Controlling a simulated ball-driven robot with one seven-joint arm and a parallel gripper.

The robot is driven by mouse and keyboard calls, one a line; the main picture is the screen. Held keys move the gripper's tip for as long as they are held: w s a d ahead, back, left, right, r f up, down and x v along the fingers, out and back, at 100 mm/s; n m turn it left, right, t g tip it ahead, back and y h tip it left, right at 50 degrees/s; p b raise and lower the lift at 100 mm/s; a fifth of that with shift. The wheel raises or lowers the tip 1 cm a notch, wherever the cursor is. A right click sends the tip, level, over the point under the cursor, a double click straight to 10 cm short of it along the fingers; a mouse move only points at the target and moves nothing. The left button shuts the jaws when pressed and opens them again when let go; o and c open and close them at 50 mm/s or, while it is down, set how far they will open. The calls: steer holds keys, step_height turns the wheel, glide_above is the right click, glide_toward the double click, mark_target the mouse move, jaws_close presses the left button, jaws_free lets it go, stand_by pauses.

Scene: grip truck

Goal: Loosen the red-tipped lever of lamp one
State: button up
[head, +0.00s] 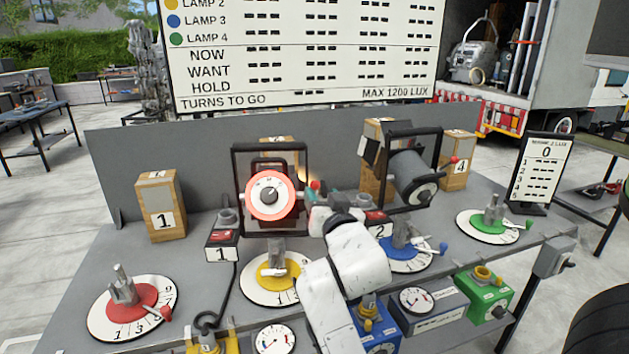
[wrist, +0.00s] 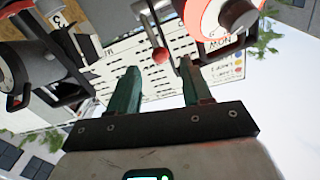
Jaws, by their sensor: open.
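Lamp one (head: 270,196) has a round face with a red ring and a dark frame, behind the block marked 1. Its red-tipped lever (head: 315,184) is at its right side, close to my gripper (head: 313,200). In the wrist view the lever's red ball (wrist: 160,56) hangs on a thin grey rod near the gap between the fingertips of my gripper (wrist: 159,68). The two greenish fingers are open, one on each side of the ball as seen there. I cannot tell how deep the ball sits, and no contact shows. The red-ringed lamp housing (wrist: 222,15) is at the upper right.
A second dark lamp (head: 415,178) with its own red-tipped lever (head: 454,160) stands to the right; it is at the left in the wrist view (wrist: 18,75). Numbered dials, including red (head: 130,306) and yellow (head: 277,290), cover the table front. A grey panel (head: 205,170) stands behind.

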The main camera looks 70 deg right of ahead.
mark_target(316, 188)
steer(key=p+x, duration=0.1)
steer(key=x, duration=0.5)
steer(key=shift+w+d, duration=0.1)
steer(key=shift+c, duration=0.5)
jaws_close()
